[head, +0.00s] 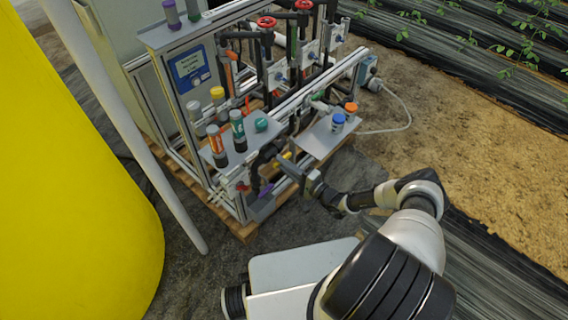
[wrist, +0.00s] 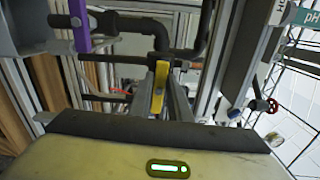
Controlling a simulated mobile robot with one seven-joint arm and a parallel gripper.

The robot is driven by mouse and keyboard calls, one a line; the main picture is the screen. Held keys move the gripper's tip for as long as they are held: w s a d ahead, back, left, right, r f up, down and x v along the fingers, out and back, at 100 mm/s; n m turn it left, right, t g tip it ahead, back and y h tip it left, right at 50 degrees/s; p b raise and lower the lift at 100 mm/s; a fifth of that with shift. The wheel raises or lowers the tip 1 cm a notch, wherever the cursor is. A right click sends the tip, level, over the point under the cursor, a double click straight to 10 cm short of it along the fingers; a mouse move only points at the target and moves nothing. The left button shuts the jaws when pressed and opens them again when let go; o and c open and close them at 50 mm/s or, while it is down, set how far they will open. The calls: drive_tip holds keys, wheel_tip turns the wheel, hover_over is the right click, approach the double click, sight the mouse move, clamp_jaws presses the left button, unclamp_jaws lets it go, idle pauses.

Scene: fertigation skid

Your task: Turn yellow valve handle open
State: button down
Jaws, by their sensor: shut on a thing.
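The yellow valve handle (wrist: 160,80) stands upright in the middle of the wrist view, in front of dark pipework. My gripper (wrist: 160,103) is shut on it, with a finger on either side of its lower part. In the head view the yellow handle (head: 287,155) shows only as a small patch at the front of the skid. My gripper (head: 282,163) reaches it there from the lower right. The valve body is mostly hidden behind the fingers.
A purple handle (wrist: 80,25) is left of the yellow one. Above the gripper, a grey shelf (head: 315,143) holds a blue-capped bottle (head: 338,123). Bottles stand on another shelf to the left. Open ground lies right of the skid.

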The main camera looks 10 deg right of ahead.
drive_tip(key=shift+f+n, duration=0.1)
drive_tip(key=shift+n, duration=0.4)
drive_tip(key=c, duration=1.7)
unclamp_jaws()
